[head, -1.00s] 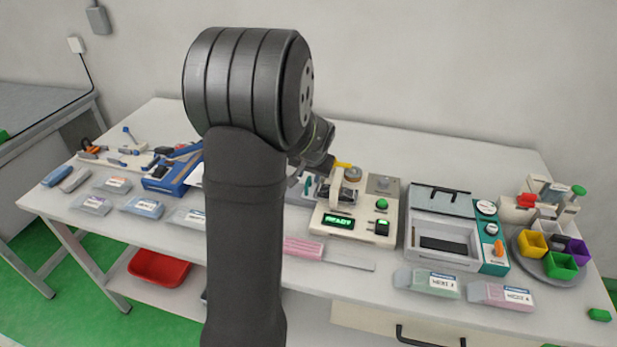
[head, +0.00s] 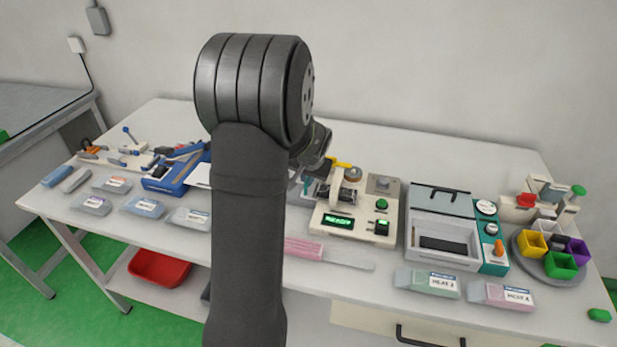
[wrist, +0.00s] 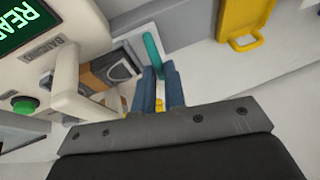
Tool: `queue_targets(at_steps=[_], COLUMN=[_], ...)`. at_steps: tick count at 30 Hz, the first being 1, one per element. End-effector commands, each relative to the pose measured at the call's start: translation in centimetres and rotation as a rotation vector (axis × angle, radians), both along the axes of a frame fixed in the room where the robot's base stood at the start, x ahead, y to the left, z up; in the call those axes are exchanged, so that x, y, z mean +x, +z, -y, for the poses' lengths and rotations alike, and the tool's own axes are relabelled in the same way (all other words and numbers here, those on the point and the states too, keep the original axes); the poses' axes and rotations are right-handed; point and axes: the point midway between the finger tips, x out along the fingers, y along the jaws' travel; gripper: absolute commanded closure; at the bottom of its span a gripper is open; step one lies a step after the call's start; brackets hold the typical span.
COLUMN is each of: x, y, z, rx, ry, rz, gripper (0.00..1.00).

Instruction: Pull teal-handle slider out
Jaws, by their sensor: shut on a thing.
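The teal handle (wrist: 153,50) stands upright between the two blue fingers of my gripper (wrist: 160,85) in the wrist view. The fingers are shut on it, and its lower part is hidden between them. In the head view a small teal part (head: 308,186) shows beside the cream machine (head: 370,232), just right of my arm. My arm hides most of the gripper there. The slider body itself cannot be made out clearly.
The cream machine with a green lit display (wrist: 25,22) is close on the left in the wrist view. A yellow handle (wrist: 245,22) is at upper right. In the head view a grey-lidded unit (head: 442,235) stands right of the machine, with several packets along the table front.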

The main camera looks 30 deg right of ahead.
Motion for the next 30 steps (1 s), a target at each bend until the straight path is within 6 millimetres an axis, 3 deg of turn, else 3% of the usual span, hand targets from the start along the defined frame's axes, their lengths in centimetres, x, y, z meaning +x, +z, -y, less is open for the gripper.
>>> queue_targets(at_steps=[12, 23, 24, 26, 30], x=[5.2, 5.6, 5.6, 5.6, 5.5], y=[0.0, 0.0, 0.0, 0.0, 0.0], z=[-5.2, -5.6, -5.6, -5.6, -5.5], rx=[0.001, 0.003, 0.003, 0.003, 0.002], ry=[0.004, 0.002, 0.002, 0.002, 0.002], rz=[0.001, 0.004, 0.004, 0.004, 0.003], gripper=[1.00, 1.00, 0.81, 0.70, 0.67])
